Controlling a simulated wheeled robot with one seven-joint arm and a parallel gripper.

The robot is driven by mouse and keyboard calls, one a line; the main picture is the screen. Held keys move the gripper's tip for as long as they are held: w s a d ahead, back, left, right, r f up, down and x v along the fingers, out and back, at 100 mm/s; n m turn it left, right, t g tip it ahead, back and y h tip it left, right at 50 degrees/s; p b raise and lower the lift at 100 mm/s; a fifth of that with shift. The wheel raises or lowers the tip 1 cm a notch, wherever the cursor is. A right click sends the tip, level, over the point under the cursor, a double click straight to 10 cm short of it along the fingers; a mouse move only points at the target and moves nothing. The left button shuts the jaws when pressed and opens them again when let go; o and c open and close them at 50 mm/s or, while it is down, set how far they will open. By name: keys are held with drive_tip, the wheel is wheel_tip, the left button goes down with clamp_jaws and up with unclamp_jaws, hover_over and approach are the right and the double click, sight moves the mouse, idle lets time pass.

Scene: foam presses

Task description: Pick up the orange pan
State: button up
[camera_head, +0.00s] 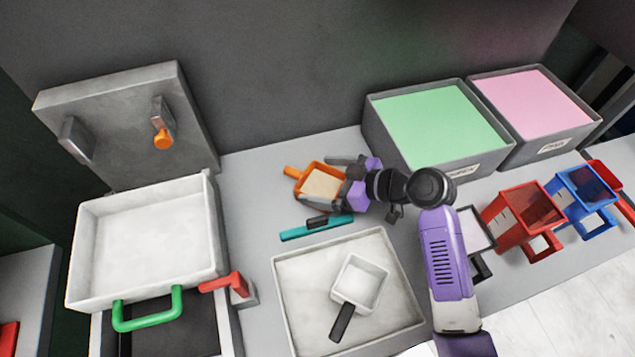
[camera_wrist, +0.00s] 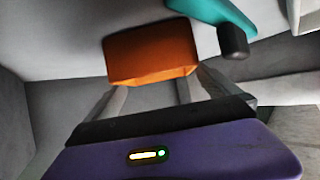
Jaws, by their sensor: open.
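The orange pan (camera_head: 313,191) is a small square pan with a pale filling and a short orange handle that points to the upper left. It sits on the grey counter behind the teal tool. My gripper (camera_head: 341,181) is open, and its grey fingers reach in from the right at the pan's right side. In the wrist view the pan's orange wall (camera_wrist: 152,53) is just beyond the finger ends, and my gripper (camera_wrist: 150,90) has one finger on each side of the lower part of it. I cannot tell whether the fingers touch the pan. The fingertips are partly hidden.
A teal tool with a dark handle (camera_head: 317,228) lies close in front of the pan. A white tray (camera_head: 290,290) holds a small white pan (camera_head: 362,282). Green (camera_head: 375,135) and pink (camera_head: 560,150) foam bins stand right. Red (camera_head: 522,213) and blue (camera_head: 585,193) containers stand farther right. An open press (camera_head: 88,275) stands left.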

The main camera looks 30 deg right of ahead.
sight(305, 178)
drive_tip(key=shift+p+x, duration=0.3)
drive_tip(key=shift+x, duration=1.4)
drive_tip(key=shift+d, duration=0.1)
drive_tip(key=c, duration=1.3)
wheel_tip(305, 178, up, 20)
drive_tip(key=shift+f+b, duration=0.1)
drive_tip(key=shift+b, duration=0.5)
drive_tip(key=shift+c, duration=0.2)
